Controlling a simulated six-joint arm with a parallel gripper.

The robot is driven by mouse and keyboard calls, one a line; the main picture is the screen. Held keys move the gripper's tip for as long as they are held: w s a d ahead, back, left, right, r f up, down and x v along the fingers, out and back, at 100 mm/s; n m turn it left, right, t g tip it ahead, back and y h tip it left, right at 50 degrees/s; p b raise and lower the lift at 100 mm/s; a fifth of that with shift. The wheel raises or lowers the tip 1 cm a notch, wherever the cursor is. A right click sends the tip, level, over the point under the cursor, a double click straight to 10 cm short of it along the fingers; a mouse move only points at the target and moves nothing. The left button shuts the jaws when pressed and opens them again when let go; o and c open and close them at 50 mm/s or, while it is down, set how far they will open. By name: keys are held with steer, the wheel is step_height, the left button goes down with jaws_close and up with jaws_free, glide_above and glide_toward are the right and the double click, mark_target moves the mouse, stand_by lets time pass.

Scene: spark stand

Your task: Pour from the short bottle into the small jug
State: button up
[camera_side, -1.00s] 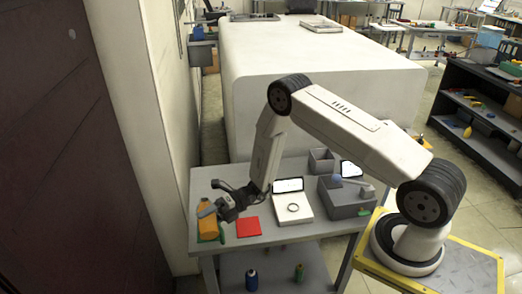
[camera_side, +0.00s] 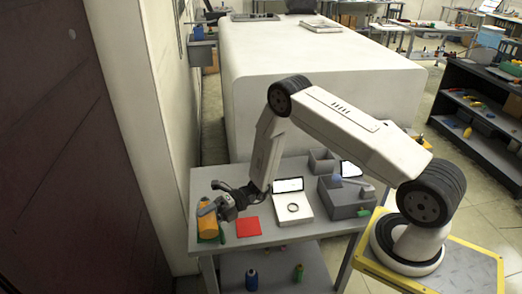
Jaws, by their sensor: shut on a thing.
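My gripper (camera_side: 212,207) is at the left end of the grey table, low over its front left corner. It is shut on an orange, roughly cylindrical thing (camera_side: 208,224), which I take to be the short bottle. The fingers cover its upper part, and its exact tilt is hard to tell. A small green thing (camera_side: 221,237) shows close beside and partly behind the orange one. It may be the small jug, but it is mostly hidden. Whether the two touch, and whether anything is flowing, cannot be seen.
A red square (camera_side: 248,227) lies right of the gripper. A white box with a dark ring (camera_side: 293,207) and grey bins (camera_side: 345,203) stand further right on the table (camera_side: 262,240). A blue bottle (camera_side: 252,280) and a green bottle (camera_side: 299,272) stand on the lower shelf.

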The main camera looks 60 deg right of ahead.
steer(key=shift+f+m+y, duration=0.15)
steer(key=shift+m+y, duration=0.15)
steer(key=shift+m, duration=0.3)
stand_by(1.3)
steer(key=shift+m, duration=0.3)
stand_by(0.6)
steer(key=shift+n, duration=0.5)
steer(key=shift+r+n+h, duration=0.3)
steer(key=shift+n+h, duration=0.1)
steer(key=shift+n, duration=0.2)
steer(key=shift+s+a+f+n+h, duration=0.3)
steer(key=shift+s+f+n+h, duration=0.1)
steer(key=shift+f+n, duration=0.25)
steer(key=shift+r+n, duration=0.2)
steer(key=shift+n, duration=0.25)
steer(key=shift+w+d+r+n+h, duration=0.1)
steer(key=shift+n+h, duration=0.2)
steer(key=shift+n, duration=0.1)
